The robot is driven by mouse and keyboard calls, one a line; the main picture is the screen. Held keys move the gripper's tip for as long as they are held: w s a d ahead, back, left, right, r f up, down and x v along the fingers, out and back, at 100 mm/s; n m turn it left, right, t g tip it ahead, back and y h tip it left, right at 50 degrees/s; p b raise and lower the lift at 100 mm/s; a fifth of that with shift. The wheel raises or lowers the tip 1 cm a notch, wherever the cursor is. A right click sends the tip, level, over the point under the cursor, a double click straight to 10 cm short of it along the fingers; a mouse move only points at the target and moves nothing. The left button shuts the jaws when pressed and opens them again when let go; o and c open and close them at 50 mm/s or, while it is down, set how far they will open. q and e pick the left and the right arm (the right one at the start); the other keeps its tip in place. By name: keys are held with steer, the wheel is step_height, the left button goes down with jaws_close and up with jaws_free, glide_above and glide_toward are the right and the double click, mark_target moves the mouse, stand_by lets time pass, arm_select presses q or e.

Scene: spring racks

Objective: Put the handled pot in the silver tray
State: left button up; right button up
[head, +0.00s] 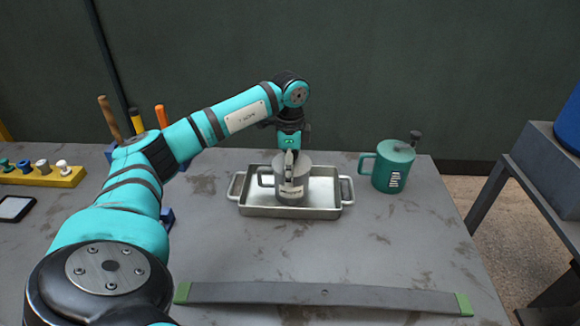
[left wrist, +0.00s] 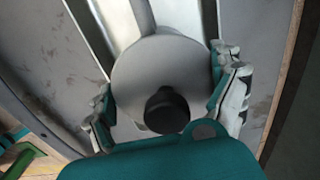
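The grey handled pot (head: 296,172) is upright within the silver tray (head: 254,211), its loop handle toward the left. I cannot tell whether its base rests on the tray floor or hangs just above. My left gripper (head: 289,163) reaches down over the pot from above. In the left wrist view the pot's round grey lid (left wrist: 150,75) with a black knob lies between the two fingers (left wrist: 167,100). The fingers lie against opposite sides of the pot, so the gripper looks shut on it. My right gripper is not in view.
A teal can (head: 394,168) with a handle and crank stands right of the tray. A long grey leaf spring (head: 325,294) with green ends lies along the front. A yellow rack (head: 45,178) and upright tool handles (head: 110,120) are at the left.

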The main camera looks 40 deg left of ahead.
arm_select(q)
step_height(320, 180, up, 12)
steer(key=shift+r+p, duration=0.2)
steer(key=shift+p, duration=0.15)
stand_by(0.4)
